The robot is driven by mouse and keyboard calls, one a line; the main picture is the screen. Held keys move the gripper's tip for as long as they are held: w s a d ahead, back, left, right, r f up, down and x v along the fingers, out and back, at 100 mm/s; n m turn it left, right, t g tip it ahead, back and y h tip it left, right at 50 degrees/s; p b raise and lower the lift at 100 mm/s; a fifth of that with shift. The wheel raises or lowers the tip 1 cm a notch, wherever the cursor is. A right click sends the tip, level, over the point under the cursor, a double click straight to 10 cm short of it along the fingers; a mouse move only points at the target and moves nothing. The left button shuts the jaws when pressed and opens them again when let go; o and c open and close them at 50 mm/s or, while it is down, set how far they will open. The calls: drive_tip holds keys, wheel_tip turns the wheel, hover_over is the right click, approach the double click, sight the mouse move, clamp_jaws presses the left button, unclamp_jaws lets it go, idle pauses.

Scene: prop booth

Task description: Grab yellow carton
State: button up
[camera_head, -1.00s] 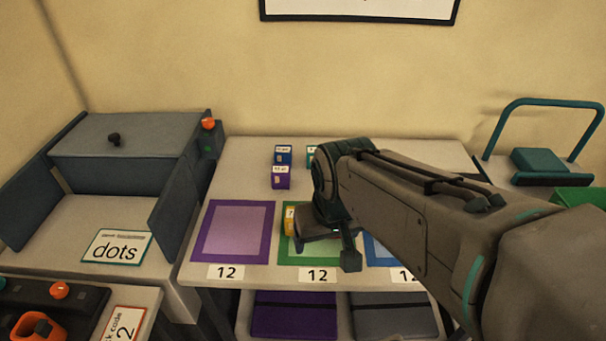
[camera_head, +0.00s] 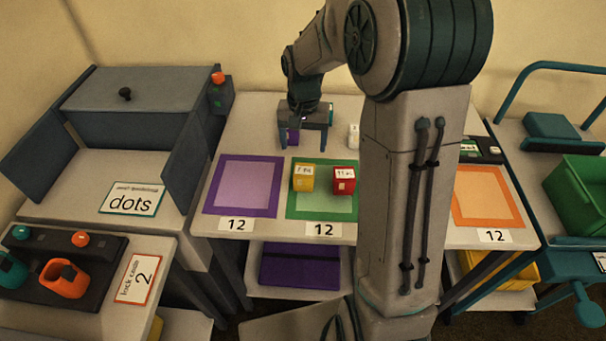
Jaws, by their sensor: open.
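The yellow carton (camera_head: 303,178) stands on the left part of the green-bordered mat (camera_head: 307,212), fully in view. A red carton (camera_head: 344,180) stands just right of it on the same mat. My gripper (camera_head: 304,146) is behind the yellow carton, pointing down near the back of the table. Its fingers are apart. A purple carton (camera_head: 293,138) shows between or behind the fingers; I cannot tell which.
A purple-bordered mat (camera_head: 212,204) lies empty on the left, and an orange-bordered mat (camera_head: 487,222) on the right. A white carton (camera_head: 354,136) stands at the back. My arm hides the table between the green and orange mats.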

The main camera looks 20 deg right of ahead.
sight(304, 170)
wheel_tip(304, 170, down, 8)
drive_tip(key=shift+r, duration=0.1)
drive_tip(key=shift+s+f+p, duration=0.2)
drive_tip(key=shift+f+p, duration=0.3)
drive_tip(key=shift+f, duration=2.1)
drive_tip(key=c, duration=1.1)
